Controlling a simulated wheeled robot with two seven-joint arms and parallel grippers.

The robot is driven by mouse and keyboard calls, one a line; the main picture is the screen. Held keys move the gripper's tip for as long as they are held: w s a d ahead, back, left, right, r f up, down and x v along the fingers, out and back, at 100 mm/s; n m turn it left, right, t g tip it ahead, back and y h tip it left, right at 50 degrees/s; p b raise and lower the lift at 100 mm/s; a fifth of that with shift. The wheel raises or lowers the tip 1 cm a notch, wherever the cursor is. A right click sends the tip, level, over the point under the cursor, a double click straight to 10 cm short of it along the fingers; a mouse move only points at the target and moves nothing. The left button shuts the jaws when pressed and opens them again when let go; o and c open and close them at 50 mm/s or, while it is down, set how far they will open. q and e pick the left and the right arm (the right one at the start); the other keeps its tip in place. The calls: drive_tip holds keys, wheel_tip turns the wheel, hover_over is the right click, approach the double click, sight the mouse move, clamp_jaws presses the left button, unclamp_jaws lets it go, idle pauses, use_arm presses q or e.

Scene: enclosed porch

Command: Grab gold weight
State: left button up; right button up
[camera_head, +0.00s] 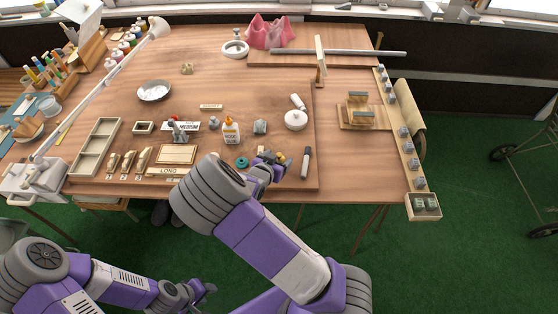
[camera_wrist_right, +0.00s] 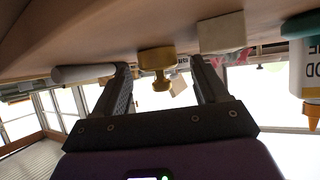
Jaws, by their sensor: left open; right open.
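The gold weight (camera_wrist_right: 155,60), a small knobbed brass-coloured piece, stands on the table in the right wrist view, which looks upside down. It lies between the two open fingers of my right gripper (camera_wrist_right: 160,67), with visible gaps on both sides; I cannot tell how deep it sits between them. In the head view my right gripper (camera_head: 272,161) is low over the front of the work board and largely hides the weight. My left gripper (camera_head: 204,291) is open and empty, off the table's front edge above the green floor.
A pale block (camera_wrist_right: 222,33) stands beside the weight.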

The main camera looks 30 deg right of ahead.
drive_tip(key=c, duration=1.3)
